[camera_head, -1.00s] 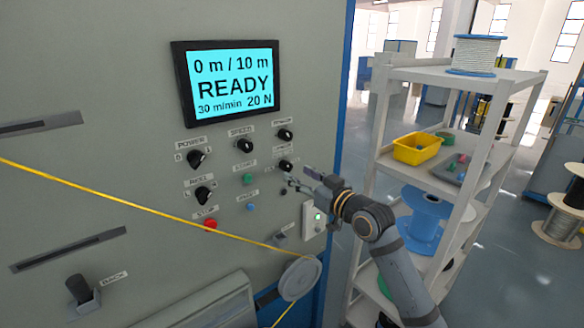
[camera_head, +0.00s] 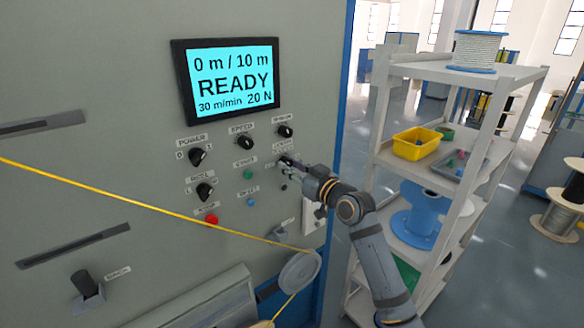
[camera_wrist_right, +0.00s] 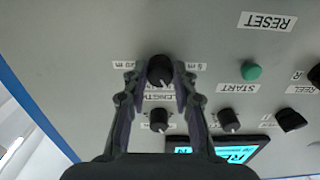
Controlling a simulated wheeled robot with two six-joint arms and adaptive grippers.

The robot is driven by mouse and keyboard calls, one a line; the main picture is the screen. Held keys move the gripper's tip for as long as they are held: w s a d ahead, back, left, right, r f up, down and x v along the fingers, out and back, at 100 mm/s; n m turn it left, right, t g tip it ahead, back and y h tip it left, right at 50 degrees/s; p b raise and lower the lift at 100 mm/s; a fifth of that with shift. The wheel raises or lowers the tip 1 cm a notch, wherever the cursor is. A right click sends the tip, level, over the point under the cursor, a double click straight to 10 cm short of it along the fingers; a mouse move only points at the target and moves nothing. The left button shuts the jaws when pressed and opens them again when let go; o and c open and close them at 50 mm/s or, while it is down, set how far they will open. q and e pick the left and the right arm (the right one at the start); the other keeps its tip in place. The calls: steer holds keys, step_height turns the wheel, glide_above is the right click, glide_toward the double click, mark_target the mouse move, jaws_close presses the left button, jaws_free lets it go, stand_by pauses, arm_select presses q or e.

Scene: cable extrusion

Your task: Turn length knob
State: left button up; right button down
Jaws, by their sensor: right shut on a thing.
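The length knob (camera_wrist_right: 160,70) is a round black knob with a white pointer line, on the grey machine panel (camera_head: 100,130). In the right wrist view it sits between the fingertips of my right gripper (camera_wrist_right: 158,80), which is shut on it. In the head view my right gripper (camera_head: 290,167) reaches the panel from the right and mostly hides the knob. The LENGTH label shows upside down below the knob in the wrist view. The screen (camera_head: 228,80) reads 0 m / 10 m, READY, 30 m/min, 20 N. My left gripper is not in view.
Close by are the speed knob (camera_head: 244,142), the tension knob (camera_head: 285,131), the green start button (camera_head: 247,174), the blue reset button (camera_head: 251,201) and the red stop button (camera_head: 211,219). A yellow cable (camera_head: 120,198) crosses the panel to a pulley (camera_head: 299,272). A white shelf (camera_head: 470,75) stands right.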

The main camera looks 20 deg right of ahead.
steer(key=shift+r+m+p, duration=0.15)
steer(key=shift+m+p, duration=0.65)
steer(key=shift+m, duration=0.2)
steer(key=m+p, duration=0.3)
steer(key=m, duration=0.1)
steer(key=shift+r, duration=0.1)
steer(key=m+p, duration=0.2)
steer(key=m, duration=0.2)
steer(key=shift+p, duration=0.35)
steer(key=shift+m+p, duration=0.45)
steer(key=shift+m, duration=0.45)
steer(key=c, duration=1.1)
jaws_free()
steer(key=shift+o, duration=0.2)
steer(key=shift+f, duration=0.2)
